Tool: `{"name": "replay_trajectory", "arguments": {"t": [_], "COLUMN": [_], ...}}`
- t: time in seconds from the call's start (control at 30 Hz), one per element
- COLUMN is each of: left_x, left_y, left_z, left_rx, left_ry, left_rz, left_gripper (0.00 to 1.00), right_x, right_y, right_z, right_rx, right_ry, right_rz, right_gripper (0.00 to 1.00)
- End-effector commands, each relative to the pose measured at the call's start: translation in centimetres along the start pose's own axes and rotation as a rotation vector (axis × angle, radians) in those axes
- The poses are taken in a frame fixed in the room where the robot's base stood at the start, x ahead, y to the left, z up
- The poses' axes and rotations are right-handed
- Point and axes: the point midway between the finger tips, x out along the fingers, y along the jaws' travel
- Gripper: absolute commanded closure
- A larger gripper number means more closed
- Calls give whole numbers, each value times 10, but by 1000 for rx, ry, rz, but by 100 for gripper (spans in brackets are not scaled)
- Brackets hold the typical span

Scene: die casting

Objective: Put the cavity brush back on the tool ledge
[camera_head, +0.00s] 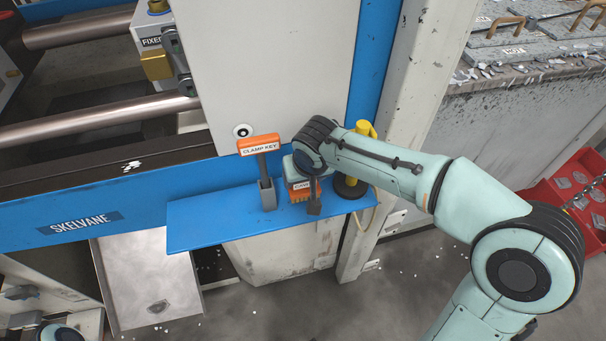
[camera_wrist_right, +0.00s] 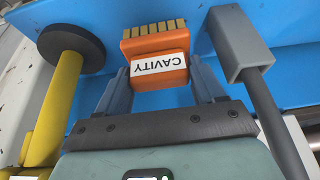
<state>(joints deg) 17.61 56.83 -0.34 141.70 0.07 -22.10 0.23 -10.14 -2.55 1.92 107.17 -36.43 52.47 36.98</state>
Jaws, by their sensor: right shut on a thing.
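The cavity brush (camera_wrist_right: 157,60) is an orange block with a white CAVITY label and tan bristles. In the head view the brush (camera_head: 300,192) is over the blue tool ledge (camera_head: 215,222), partly hidden by my right wrist. My right gripper (camera_wrist_right: 160,78) is shut on it, with one finger on each side of the block. The ledge also shows in the wrist view (camera_wrist_right: 285,65) behind the bristles. I cannot tell whether the bristles touch the ledge. My left gripper is not in view.
An orange-handled clamp key (camera_head: 260,146) stands in a grey holder (camera_head: 267,195) left of the brush. A yellow-handled tool with a black round base (camera_head: 350,187) stands close on the right. The ledge's left part is clear. A white panel (camera_head: 270,60) rises behind.

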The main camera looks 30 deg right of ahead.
Motion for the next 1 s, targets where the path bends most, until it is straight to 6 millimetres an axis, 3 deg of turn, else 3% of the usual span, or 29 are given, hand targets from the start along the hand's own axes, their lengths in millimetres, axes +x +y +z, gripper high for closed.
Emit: {"name": "replay_trajectory", "arguments": {"t": [0.03, 0.17, 0.53, 0.57, 0.6, 0.63, 1.0], "left_x": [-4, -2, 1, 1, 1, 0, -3], "left_y": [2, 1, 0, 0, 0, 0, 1], "left_z": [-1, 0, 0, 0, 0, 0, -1], "left_rx": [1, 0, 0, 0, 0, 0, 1], "left_ry": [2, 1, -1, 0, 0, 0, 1], "left_rz": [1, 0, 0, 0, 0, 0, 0], "left_gripper": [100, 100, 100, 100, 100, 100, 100], "right_x": [2, 15, 19, 19, 18, 18, 13], "right_y": [-1, 0, 0, 0, 0, 0, 0], "right_z": [-10, -2, 0, 0, 0, 0, -2], "right_rx": [1, -1, 0, 0, 0, 0, 1], "right_ry": [1, 0, 1, 0, 0, 0, 2], "right_rz": [0, -1, -1, -1, -1, -1, -2], "right_gripper": [56, 56, 56, 25, 12, 6, 6]}}
